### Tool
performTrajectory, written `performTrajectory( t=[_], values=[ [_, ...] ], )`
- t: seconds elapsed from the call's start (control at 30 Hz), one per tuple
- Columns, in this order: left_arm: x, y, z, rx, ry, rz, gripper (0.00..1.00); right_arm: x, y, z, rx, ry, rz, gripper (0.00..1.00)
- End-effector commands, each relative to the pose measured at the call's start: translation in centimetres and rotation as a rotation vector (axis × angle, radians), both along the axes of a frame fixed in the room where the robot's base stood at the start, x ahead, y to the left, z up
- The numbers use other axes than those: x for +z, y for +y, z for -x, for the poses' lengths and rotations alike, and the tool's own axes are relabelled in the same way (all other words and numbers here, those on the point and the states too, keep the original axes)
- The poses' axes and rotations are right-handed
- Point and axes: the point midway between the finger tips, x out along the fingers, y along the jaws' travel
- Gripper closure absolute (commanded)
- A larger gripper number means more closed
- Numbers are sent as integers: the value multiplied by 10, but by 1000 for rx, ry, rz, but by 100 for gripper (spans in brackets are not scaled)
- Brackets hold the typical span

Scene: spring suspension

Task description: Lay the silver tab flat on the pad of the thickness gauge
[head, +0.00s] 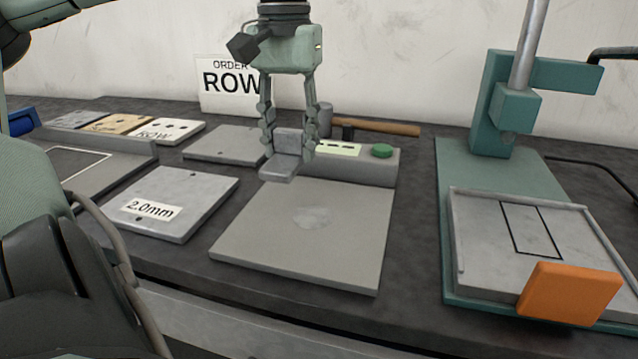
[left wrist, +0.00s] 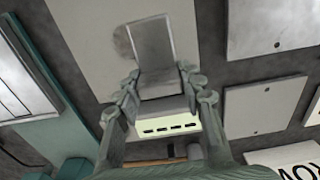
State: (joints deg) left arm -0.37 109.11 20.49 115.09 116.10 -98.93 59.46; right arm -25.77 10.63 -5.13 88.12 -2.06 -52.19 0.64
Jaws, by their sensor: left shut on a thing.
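The silver tab (head: 280,170) is a bent grey metal piece with an upright part and a lower flat part. My left gripper (head: 290,150) points down and is shut on its upright part. In the left wrist view the tab (left wrist: 152,42) extends out from between the fingertips (left wrist: 160,80). The thickness gauge has a broad grey plate (head: 260,240) with a faint round pad mark (head: 313,218). A pale display (head: 338,149) and green button (head: 381,151) sit on its rear block. The tab appears above the plate's back part, behind the mark. My right gripper is not in view.
A plate labelled 2.0mm (head: 185,190) lies left of the gauge, with another grey plate (head: 225,143) behind it. A hammer with a wooden handle (head: 375,128) is behind the gauge. A green press stand (head: 455,180) with an orange block (head: 568,292) stands right.

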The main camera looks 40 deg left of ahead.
Motion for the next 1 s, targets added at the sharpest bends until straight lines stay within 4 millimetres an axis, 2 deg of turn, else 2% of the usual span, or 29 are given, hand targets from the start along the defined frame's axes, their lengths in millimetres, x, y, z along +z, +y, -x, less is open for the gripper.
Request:
performTrajectory(
  t=[0.1,0.3,0.43,0.67,1.0],
  values=[
    [-16,-22,-9,-2,7,-4,95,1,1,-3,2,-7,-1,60],
    [-26,-39,-18,1,0,-1,95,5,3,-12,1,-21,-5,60],
    [-35,-41,-19,0,1,3,95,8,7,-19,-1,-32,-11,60],
    [-66,-41,-18,1,2,2,95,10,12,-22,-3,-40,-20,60],
    [-69,-40,-19,1,0,0,95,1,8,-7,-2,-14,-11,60]
  ],
)
